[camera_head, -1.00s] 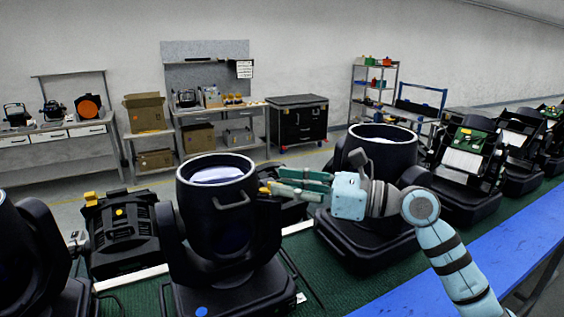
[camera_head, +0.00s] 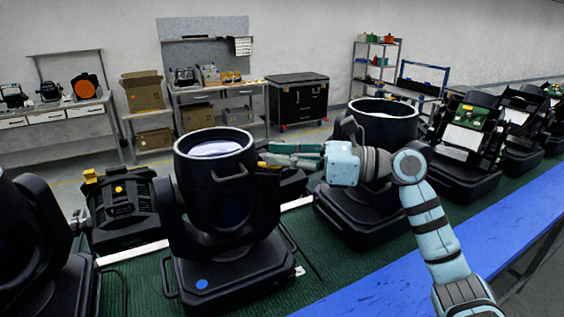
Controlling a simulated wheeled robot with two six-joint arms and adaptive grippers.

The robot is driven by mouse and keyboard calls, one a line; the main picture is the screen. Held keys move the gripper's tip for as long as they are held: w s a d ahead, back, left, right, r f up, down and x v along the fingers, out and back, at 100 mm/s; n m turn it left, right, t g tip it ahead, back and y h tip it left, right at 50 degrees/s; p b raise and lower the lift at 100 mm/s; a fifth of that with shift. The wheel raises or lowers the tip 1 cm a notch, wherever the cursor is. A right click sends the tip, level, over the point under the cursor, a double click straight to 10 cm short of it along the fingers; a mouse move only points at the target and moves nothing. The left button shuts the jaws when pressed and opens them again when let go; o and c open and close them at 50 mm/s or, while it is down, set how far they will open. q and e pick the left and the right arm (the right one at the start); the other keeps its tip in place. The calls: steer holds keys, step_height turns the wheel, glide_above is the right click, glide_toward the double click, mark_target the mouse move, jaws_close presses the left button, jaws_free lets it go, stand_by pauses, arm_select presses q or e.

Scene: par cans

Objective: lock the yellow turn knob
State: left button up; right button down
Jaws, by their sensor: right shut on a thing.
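The near black par can (camera_head: 215,195) stands upright in its yoke on the green work surface. A small yellow knob (camera_head: 264,165) shows at the upper right of this can, where the yoke arm meets it. My right gripper (camera_head: 268,154) reaches in from the right with its green fingers pointing left. Its fingertips are at the knob and shut on it, partly hiding it. The knob's turn angle is too small to read. My left gripper is not in view.
Another black par can (camera_head: 383,122) stands behind my right wrist. A black unit with a yellow knob (camera_head: 90,176) is at the left. More fixtures line the green surface (camera_head: 330,270) to the right. A blue strip (camera_head: 480,240) runs along the front edge.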

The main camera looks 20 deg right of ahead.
steer(key=shift+f+n+g, duration=0.1)
steer(key=shift+n+g, duration=0.2)
steer(key=shift+g, duration=0.1)
steer(key=c, duration=1.8)
jaws_free()
steer(key=shift+o, duration=0.2)
steer(key=v, duration=1.2)
steer(key=shift+f, duration=0.1)
